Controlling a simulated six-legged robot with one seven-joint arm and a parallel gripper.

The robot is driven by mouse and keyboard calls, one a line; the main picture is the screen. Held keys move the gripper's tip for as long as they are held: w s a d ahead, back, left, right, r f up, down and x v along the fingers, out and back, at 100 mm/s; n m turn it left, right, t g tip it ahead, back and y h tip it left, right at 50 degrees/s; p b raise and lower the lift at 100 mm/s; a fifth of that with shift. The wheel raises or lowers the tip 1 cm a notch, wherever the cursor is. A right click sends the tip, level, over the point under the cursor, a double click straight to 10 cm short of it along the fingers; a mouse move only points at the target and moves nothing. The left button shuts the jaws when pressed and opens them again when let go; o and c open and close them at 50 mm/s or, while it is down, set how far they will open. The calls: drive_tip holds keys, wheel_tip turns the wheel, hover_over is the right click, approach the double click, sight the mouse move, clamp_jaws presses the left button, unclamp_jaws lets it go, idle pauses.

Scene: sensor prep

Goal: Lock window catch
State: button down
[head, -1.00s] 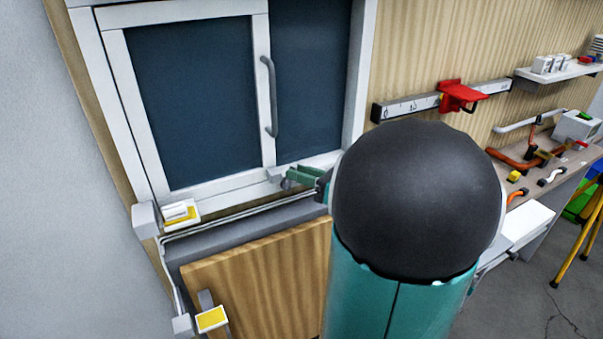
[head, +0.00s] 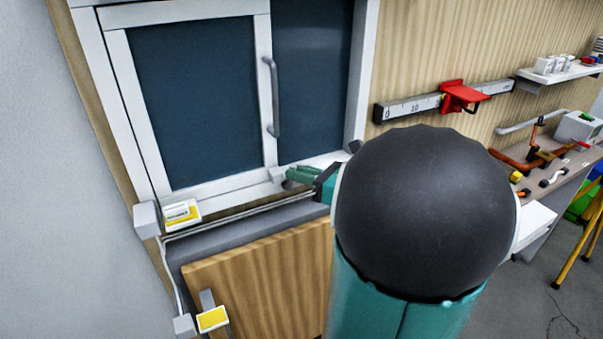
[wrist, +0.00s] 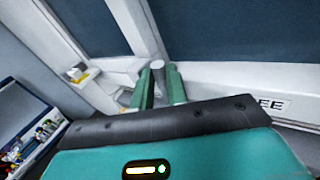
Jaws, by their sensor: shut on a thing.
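The sliding window (head: 190,105) has a white frame, dark panes and a grey bar handle (head: 270,98). The catch is at the bottom rail, near the foot of the handle stile; a pale grey block (head: 278,174) shows there in the head view. My gripper (head: 298,176) reaches it from the right with green fingers. In the wrist view, my gripper (wrist: 159,84) is shut on the catch's grey round lever (wrist: 158,70), one finger on each side. Most of the catch is hidden by the fingers. A label (wrist: 272,104) ending in "EE" is on the rail to the right.
A white and yellow box (head: 181,213) sits at the window's lower left corner, and another (head: 212,319) below. A wooden panel (head: 260,275) is under the sill. A red stop (head: 462,97) sits on a wall rail, above a cluttered workbench (head: 567,170) at right.

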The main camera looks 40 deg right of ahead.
drive_tip(key=c, duration=1.7)
unclamp_jaws()
drive_tip(key=v, duration=1.3)
drive_tip(key=shift+s+d, duration=0.2)
drive_tip(key=shift+s, duration=0.2)
drive_tip(key=shift+o, duration=0.4)
